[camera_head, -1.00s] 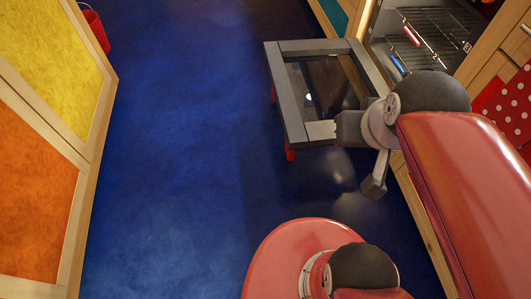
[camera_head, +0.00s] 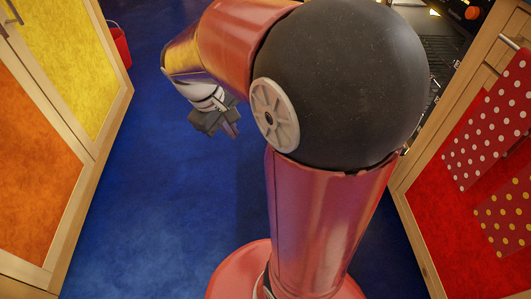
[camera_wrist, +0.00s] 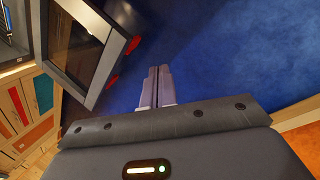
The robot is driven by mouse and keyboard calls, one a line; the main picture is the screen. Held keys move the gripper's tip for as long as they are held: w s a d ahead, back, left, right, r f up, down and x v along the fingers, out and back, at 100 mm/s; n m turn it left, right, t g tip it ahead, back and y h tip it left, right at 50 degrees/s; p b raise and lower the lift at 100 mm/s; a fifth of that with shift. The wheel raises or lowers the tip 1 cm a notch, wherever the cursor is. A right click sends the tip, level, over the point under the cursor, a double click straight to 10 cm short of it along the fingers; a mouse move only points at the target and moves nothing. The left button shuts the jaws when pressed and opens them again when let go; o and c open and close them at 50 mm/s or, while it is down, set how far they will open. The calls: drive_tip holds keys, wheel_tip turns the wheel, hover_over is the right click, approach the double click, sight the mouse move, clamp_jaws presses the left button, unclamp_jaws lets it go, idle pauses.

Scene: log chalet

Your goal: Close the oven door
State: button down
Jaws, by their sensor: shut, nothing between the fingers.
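The oven door (camera_wrist: 92,88) is open in the wrist view, at the upper left, a grey frame around a dark glass pane (camera_wrist: 82,48). Red pieces (camera_wrist: 133,45) stick out at its outer edge. Part of the oven's inside (camera_wrist: 10,45) shows at the far left. In the head view my arm hides the door, and only part of the oven interior (camera_head: 438,65) shows at the upper right. My gripper (camera_wrist: 157,72) is shut and empty, apart from the door, over the floor to its right. It also shows in the head view (camera_head: 232,132).
The blue floor (camera_head: 140,190) is open left of my arm. A cabinet with yellow and orange panels (camera_head: 38,140) lines the left side, with a red bucket (camera_head: 121,47) beyond. Dotted red and other cloths (camera_head: 490,130) hang on the right cabinet.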

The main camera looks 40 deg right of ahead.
drive_tip(key=w+d+f+n+g+h+b, duration=0.2)
drive_tip(key=w+d+f+n+h, duration=0.15)
drive_tip(key=f, duration=0.75)
drive_tip(key=w+d+f+n+g+h+b, duration=0.25)
drive_tip(key=w+d+f, duration=0.2)
drive_tip(key=f, duration=0.65)
drive_tip(key=w+d+f+n+g+h+b, duration=0.1)
drive_tip(key=w+d+f+n+g+h, duration=0.2)
drive_tip(key=f, duration=0.8)
drive_tip(key=s+d+m+b, duration=0.1)
drive_tip(key=s+d, duration=0.3)
drive_tip(key=d, duration=0.5)
drive_tip(key=shift+s+r+y, duration=0.25)
drive_tip(key=shift+r+y, duration=0.05)
drive_tip(key=shift+y, duration=0.1)
drive_tip(key=shift+r+t, duration=0.1)
drive_tip(key=shift+t, duration=0.15)
